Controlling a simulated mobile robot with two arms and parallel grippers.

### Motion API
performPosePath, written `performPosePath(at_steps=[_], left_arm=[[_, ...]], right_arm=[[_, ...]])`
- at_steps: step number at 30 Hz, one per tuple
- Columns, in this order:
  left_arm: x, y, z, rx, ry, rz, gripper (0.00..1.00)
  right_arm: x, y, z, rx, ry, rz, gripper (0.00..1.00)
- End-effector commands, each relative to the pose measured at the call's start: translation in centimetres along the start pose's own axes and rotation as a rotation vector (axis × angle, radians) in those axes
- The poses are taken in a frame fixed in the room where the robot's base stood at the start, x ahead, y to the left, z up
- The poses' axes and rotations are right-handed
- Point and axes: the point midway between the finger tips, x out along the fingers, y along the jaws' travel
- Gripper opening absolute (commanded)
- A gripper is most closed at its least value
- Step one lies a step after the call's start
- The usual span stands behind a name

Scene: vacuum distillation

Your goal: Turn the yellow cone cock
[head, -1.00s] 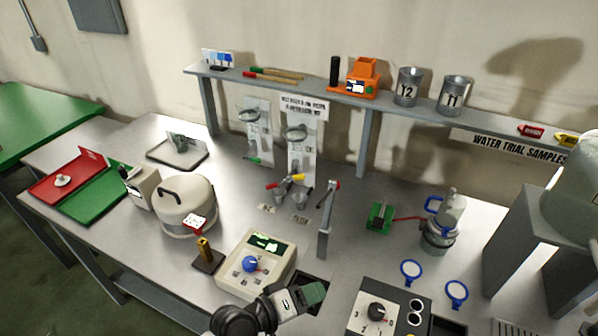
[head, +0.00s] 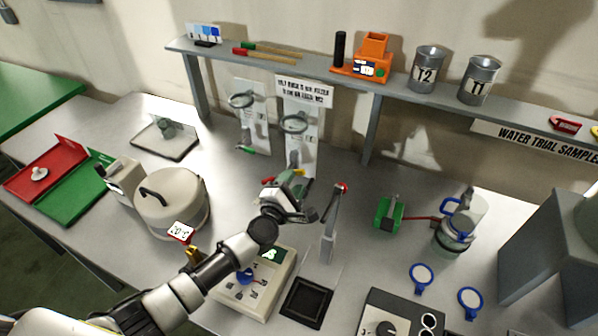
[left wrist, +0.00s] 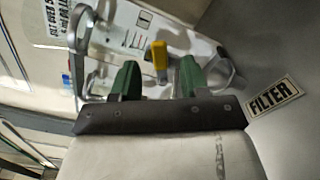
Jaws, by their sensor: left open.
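The yellow cone cock (left wrist: 160,55) shows in the left wrist view as a small upright yellow handle in front of a pale panel. It lies between and slightly beyond the two green fingertips of my left gripper (left wrist: 159,76), with space on both sides. In the head view my left gripper (head: 294,187) is at the wall-side funnel stand (head: 303,125) and hides most of the cock and the cups below it. The gripper is open and holds nothing. I cannot tell the exact depth between fingers and cock. My right gripper is not in view.
A metal post with a red tip (head: 330,225) stands close to the right of my gripper. A white pot (head: 172,203) and a control box (head: 262,290) stand near my left arm. A shelf (head: 300,68) runs above. A FILTER label (left wrist: 274,97) lies beside the stand.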

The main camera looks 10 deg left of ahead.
Motion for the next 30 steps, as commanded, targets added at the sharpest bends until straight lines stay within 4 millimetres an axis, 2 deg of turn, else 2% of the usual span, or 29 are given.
performPosePath(at_steps=[3,6,9,19,28,30], left_arm=[[2.2,0.0,0.0,0.002,-0.001,0.001,0.45],[3.4,-0.1,0.0,0.001,0.0,0.001,0.45],[4.1,-0.1,0.0,0.0,0.0,-0.001,0.45],[4.4,0.0,0.0,0.0,0.0,-0.001,0.45],[4.4,0.0,0.0,0.001,-0.001,-0.001,0.0],[4.4,0.0,0.0,0.001,0.0,-0.001,0.0]], right_arm=[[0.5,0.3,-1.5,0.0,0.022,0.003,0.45],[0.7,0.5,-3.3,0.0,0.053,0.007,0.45],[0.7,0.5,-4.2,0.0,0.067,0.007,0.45],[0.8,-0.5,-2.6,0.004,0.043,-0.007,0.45],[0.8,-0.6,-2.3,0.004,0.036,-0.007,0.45],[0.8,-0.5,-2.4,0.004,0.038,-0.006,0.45]])
